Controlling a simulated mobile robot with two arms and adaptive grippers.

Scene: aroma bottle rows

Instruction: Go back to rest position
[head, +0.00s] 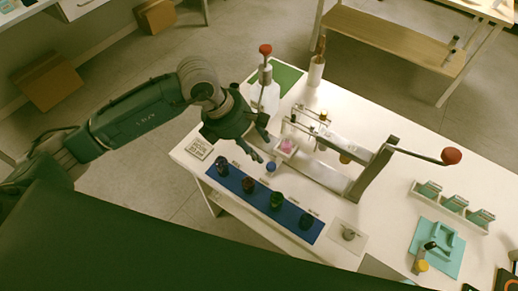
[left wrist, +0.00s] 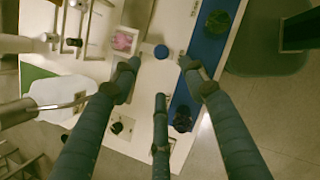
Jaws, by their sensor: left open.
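My left gripper (head: 262,148) is open above the white table (head: 385,215), with nothing between its fingers. The left wrist view shows its three spread fingers (left wrist: 160,75). A blue mat (head: 235,179) along the front edge carries a row of several dark bottles, including a far-left one (head: 221,167) and a far-right one (head: 306,219). My right gripper is not in view.
A metal press (head: 372,172) with a red-knobbed lever (head: 451,156) stands right of the gripper. A white bottle (head: 265,96) stands behind the gripper near a green mat (head: 286,76). A printed card (head: 199,148) lies at the left corner. Open floor (head: 150,185) lies left of the table.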

